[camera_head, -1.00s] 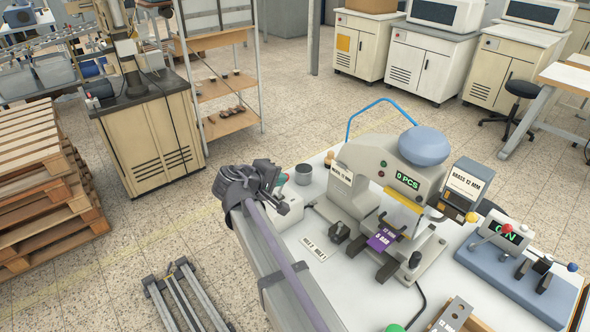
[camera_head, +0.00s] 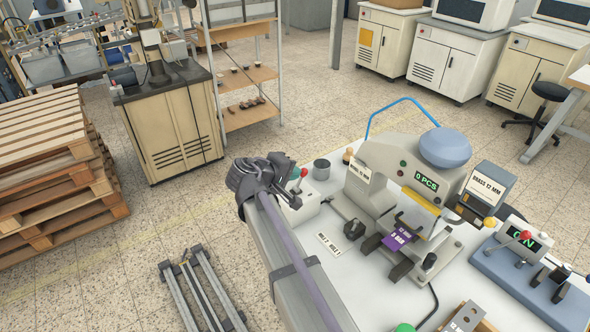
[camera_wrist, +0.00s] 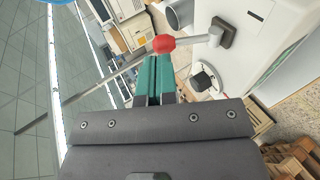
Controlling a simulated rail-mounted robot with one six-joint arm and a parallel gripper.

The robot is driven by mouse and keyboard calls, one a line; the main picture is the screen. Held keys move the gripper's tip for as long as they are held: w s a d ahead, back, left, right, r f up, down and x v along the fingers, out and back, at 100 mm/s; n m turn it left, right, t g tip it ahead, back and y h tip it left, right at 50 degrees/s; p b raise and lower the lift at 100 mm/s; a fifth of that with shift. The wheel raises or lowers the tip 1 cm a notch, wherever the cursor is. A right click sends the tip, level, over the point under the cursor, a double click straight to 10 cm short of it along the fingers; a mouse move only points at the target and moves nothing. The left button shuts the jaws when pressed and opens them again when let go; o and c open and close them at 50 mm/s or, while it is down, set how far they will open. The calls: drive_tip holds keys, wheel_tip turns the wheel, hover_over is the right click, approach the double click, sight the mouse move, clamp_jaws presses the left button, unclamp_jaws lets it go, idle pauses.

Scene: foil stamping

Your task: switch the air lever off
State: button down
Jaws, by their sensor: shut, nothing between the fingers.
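A lever with a red ball knob (camera_wrist: 163,43) and a metal rod sticks out from a dark pivot on a white box (camera_wrist: 256,18) in the wrist view. In the head view the red knob (camera_head: 304,172) stands above the small white box (camera_head: 298,208) at the table's left edge. My gripper (camera_wrist: 156,62) has green fingers, shut and empty, with the tips just below the knob in the wrist view; I cannot tell whether they touch it. In the head view my gripper (camera_head: 288,170) is beside the knob, partly hidden by my wrist.
The stamping press (camera_head: 392,165) stands right of the box, with a grey cup (camera_head: 321,169) behind the box. A blue-grey panel (camera_head: 520,280) with levers and a green "ON" display is at the right. Wooden pallets (camera_head: 50,165) are at the left.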

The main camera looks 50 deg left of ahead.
drive_tip(key=p+v, duration=0.5)
drive_tip(key=v, duration=0.7)
drive_tip(key=shift+w+r+p, duration=0.15)
drive_tip(key=shift+r+p, duration=0.15)
drive_tip(key=shift+r, duration=0.15)
drive_tip(key=shift+d+f, duration=0.1)
drive_tip(key=w+d+f+m+g+h, duration=0.1)
drive_tip(key=w+d+f+m+g, duration=0.3)
drive_tip(key=d, duration=0.6)
drive_tip(key=w+d+f+m+g+h, duration=0.15)
drive_tip(key=w+d, duration=0.35)
drive_tip(key=d, duration=0.5)
drive_tip(key=w+d+f+m+g+h, duration=0.1)
drive_tip(key=w+d+f+m+g, duration=0.3)
drive_tip(key=d, duration=0.6)
drive_tip(key=w+d+m+g, duration=0.1)
drive_tip(key=w+d+m, duration=0.1)
drive_tip(key=d, duration=1)
drive_tip(key=w+d+m+y, duration=0.1)
drive_tip(key=d+m, duration=0.3)
drive_tip(key=d, duration=0.9)
drive_tip(key=w+d+m+g, duration=0.1)
drive_tip(key=w+d+m, duration=0.2)
drive_tip(key=d, duration=1)
drive_tip(key=shift+w+d+r+g+y, duration=0.2)
drive_tip(key=shift+d+r+g+y, duration=0.05)
drive_tip(key=shift+g+y, duration=0.1)
